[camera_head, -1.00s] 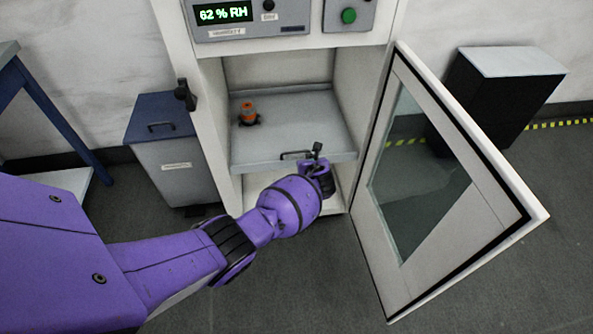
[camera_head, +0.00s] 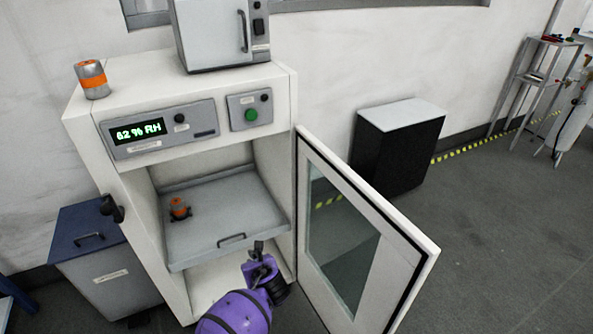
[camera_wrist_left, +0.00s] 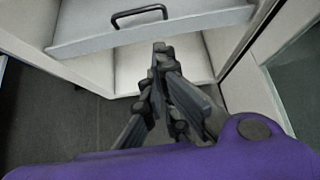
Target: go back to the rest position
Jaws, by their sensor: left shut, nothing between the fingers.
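My left gripper (camera_head: 259,250) is in front of the humidity cabinet (camera_head: 85,135), just below and beside the handle (camera_head: 231,240) of the pulled-out tray (camera_head: 243,205). In the left wrist view its fingers (camera_wrist_left: 160,60) are together and empty, with the tray handle (camera_wrist_left: 140,15) ahead and apart from them. An orange and grey part (camera_head: 179,208) stands on the tray's left side. My right gripper is in neither view.
The cabinet door (camera_head: 385,235) stands wide open on the right. A blue-lidded bin (camera_head: 100,270) is at the left and a black box (camera_head: 395,150) at the right. A grey-and-orange canister (camera_head: 92,80) and a small oven (camera_head: 215,35) stand on the cabinet.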

